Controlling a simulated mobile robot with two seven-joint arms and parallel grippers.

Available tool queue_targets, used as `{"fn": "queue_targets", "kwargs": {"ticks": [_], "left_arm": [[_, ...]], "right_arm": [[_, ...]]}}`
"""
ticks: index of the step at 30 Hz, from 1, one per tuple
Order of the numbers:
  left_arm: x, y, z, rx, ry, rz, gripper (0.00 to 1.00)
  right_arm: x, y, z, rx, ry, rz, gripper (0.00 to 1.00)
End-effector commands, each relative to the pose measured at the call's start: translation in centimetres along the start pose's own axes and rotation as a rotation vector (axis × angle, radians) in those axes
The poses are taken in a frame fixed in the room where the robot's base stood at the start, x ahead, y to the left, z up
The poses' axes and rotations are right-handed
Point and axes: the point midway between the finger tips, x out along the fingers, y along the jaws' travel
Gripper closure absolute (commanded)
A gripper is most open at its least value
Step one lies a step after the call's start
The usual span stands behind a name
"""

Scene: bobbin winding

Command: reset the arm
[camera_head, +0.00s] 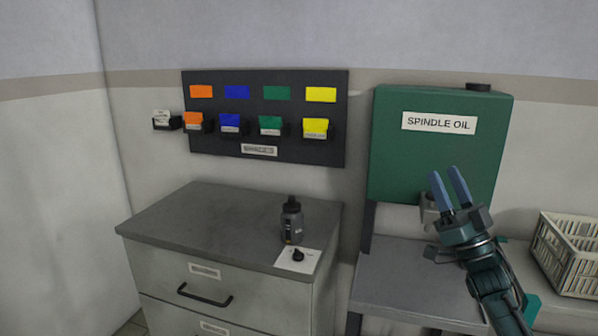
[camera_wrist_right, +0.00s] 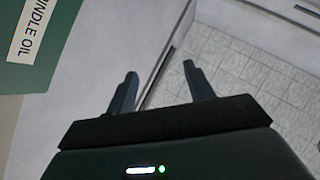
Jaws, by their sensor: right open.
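My right gripper (camera_head: 450,188) is raised in front of the green spindle oil tank (camera_head: 400,160) at the right of the head view. Its two blue-grey fingers point up and are apart, with nothing between them. In the right wrist view the gripper (camera_wrist_right: 160,85) is also open and empty, with wall and floor tiles behind it. The tank's corner and label (camera_wrist_right: 30,35) show at the upper left there. My left gripper is not in view.
A dark bottle (camera_head: 292,222) and a white card with a black knob (camera_head: 298,257) are on the grey drawer cabinet (camera_head: 190,215). A board with coloured card holders (camera_head: 265,135) hangs behind. A cream crate (camera_head: 570,255) stands on the bench (camera_head: 400,285) at right.

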Motion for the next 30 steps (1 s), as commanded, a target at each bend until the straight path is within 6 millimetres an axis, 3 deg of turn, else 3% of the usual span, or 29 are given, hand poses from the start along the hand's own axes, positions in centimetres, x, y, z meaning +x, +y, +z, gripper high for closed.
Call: {"fn": "queue_targets", "kwargs": {"ticks": [3, 6, 12, 17, 26, 30], "left_arm": [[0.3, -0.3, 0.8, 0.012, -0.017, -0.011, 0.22], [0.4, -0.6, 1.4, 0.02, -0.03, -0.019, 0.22], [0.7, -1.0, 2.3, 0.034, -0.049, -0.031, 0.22], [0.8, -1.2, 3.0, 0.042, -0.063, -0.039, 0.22], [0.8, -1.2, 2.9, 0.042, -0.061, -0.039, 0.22], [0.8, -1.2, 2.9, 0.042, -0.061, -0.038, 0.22]], "right_arm": [[-0.8, 4.3, 3.4, -0.198, -0.201, 0.213, 0.47], [-2.5, 7.3, 5.9, -0.345, -0.393, 0.339, 0.47], [-6.7, 10.8, 9.6, -0.544, -0.746, 0.462, 0.47], [-10.4, 12.3, 11.7, -0.652, -1.013, 0.486, 0.47], [-21.4, 3.7, 17.3, -0.548, -1.149, 0.394, 0.47], [-28.0, -2.5, 18.9, -0.464, -1.228, 0.35, 0.47]]}}
